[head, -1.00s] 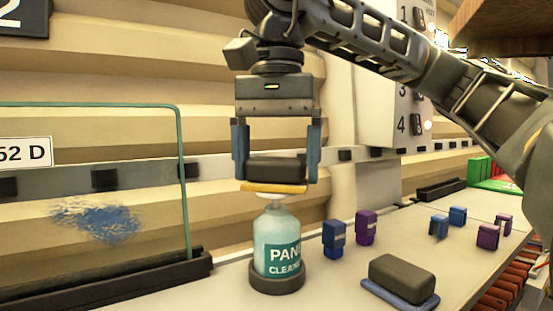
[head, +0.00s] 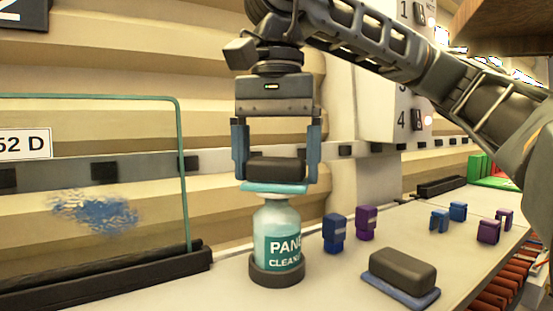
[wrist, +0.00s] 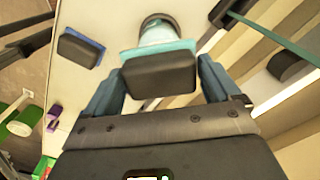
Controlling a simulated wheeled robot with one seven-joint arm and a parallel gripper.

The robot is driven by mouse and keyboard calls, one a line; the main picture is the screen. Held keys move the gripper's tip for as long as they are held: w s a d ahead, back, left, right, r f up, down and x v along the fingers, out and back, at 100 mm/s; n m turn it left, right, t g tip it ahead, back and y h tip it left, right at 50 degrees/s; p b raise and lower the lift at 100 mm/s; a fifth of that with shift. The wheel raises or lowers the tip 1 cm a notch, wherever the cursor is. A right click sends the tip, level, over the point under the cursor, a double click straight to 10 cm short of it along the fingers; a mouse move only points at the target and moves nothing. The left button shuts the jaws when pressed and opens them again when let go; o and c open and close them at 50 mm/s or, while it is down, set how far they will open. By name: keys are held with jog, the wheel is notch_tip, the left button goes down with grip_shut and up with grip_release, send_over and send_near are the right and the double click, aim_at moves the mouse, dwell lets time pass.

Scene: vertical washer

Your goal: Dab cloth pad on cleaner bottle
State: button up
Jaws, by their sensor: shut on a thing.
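My gripper (head: 276,160) is shut on the dark block of a cloth pad (head: 276,170), which also shows in the wrist view (wrist: 160,76). The pad's flat underside cloth is light teal. The pad is level above the cleaner bottle (head: 279,240), a pale bottle with a teal "PANEL CLEANER" label standing upright in a dark round base. The pad's cloth is at the bottle's top and appears to touch it. The bottle's top is hidden under the pad. In the wrist view the bottle (wrist: 158,30) is just beyond the pad.
A second dark pad (head: 402,270) with a blue cloth lies on the counter at the right. Small blue and purple clips (head: 365,223) stand behind it. A glass panel (head: 120,150) with a blue smudge (head: 95,212) stands at the left in a dark rail.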

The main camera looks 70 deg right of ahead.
aim_at(276, 158)
dwell(0.4)
jog(key=shift+r+p, duration=2.25)
jog(key=shift+r, duration=1.3)
